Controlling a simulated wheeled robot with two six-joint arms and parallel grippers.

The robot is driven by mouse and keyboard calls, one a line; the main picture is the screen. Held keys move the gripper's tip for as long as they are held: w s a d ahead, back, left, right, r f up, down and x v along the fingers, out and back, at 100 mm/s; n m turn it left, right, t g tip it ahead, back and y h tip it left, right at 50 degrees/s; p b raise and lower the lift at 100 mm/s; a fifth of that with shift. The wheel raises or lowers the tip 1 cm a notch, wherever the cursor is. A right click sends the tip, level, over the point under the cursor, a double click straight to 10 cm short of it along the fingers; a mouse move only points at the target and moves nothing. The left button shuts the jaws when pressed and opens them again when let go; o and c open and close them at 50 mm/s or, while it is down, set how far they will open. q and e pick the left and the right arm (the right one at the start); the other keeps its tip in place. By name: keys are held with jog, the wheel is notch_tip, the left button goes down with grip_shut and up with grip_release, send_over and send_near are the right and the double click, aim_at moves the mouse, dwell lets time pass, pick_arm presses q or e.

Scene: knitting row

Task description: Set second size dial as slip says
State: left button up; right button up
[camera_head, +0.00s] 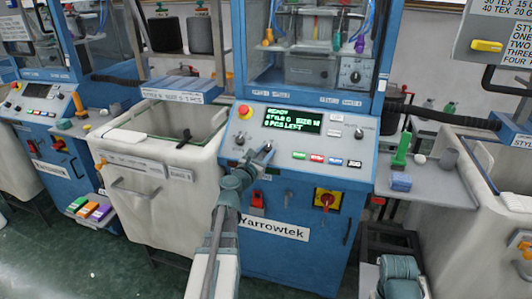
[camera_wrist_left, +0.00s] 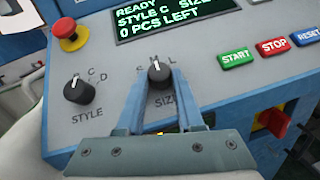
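The size dial (camera_wrist_left: 159,70) is a black knob with a white pointer line, on the sloped grey panel of the Yarrowtek machine. Its pointer is up, near the middle of the letter scale, partly hidden by my fingers. My left gripper (camera_head: 266,150) is at this dial. In the left wrist view its two blue fingers (camera_wrist_left: 158,78) stand on either side of the knob, close against it. The style dial (camera_wrist_left: 78,90) is to the left. The display (camera_head: 292,121) reads READY, STYLE C, a size value and 0 PCS LEFT. My right gripper is not in view.
Start (camera_wrist_left: 236,57), stop (camera_wrist_left: 273,46) and reset buttons sit right of the dial. A red emergency button (camera_wrist_left: 68,31) is at upper left. A printed card (camera_head: 506,45) at the right edge is cut off. A white bin (camera_head: 160,140) stands left of the machine.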

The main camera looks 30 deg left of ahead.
pick_arm(q)
grip_shut()
jog(key=shift+h, duration=0.3)
jog(key=m+h, duration=0.2)
jog(key=shift+a+r+m+p, duration=0.15)
jog(key=shift+a+m+p, duration=0.15)
jog(key=shift+a+p, duration=0.1)
jog(key=m+h, duration=0.1)
jog(key=m+g+h+p, duration=0.1)
jog(key=m, duration=0.1)
jog(key=shift+w+a+r+h, duration=0.1)
jog(key=shift+w+a+h, duration=0.05)
jog(key=shift+h, duration=0.15)
jog(key=m+g+h+p, duration=0.1)
jog(key=m, duration=0.1)
jog(key=m+g+h+p, duration=0.1)
jog(key=m, duration=0.1)
jog(key=shift+a+r+h, duration=0.1)
jog(key=shift+a+h, duration=0.05)
jog(key=shift+h, duration=0.25)
jog(key=shift+m+g+h+p, duration=0.5)
jog(key=shift+m+g+p, duration=0.15)
jog(key=shift+m, duration=0.25)
